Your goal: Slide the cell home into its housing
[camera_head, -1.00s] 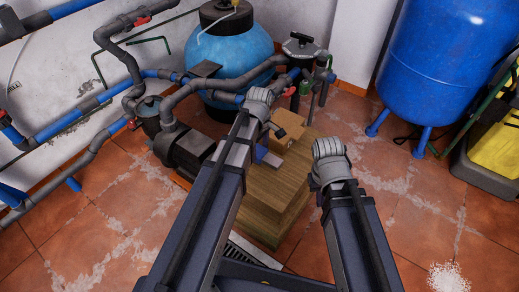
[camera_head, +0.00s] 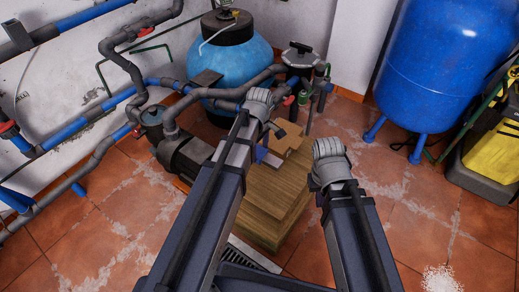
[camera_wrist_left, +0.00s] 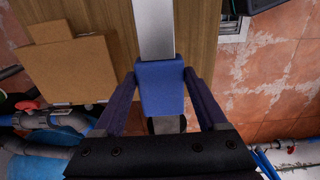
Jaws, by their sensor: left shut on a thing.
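My left gripper (camera_wrist_left: 161,103) is shut on a blue block (camera_wrist_left: 160,88), with one dark finger on each side of it. A flat silver bar (camera_wrist_left: 154,28) runs from the block towards the top of the left wrist view, over the wooden surface. In the head view the blue block (camera_head: 261,153) shows small beside my left forearm, above the wooden block. A tan box (camera_wrist_left: 70,70) lies on the wood to the left in the wrist view; it also shows in the head view (camera_head: 290,138). I cannot tell which part is the housing. My right gripper's fingers are hidden.
The wooden block (camera_head: 268,205) stands on a tiled floor between my arms. A grey pump (camera_head: 185,155), pipes and a light blue tank (camera_head: 232,65) crowd its left and back. A large blue tank (camera_head: 430,65) stands right.

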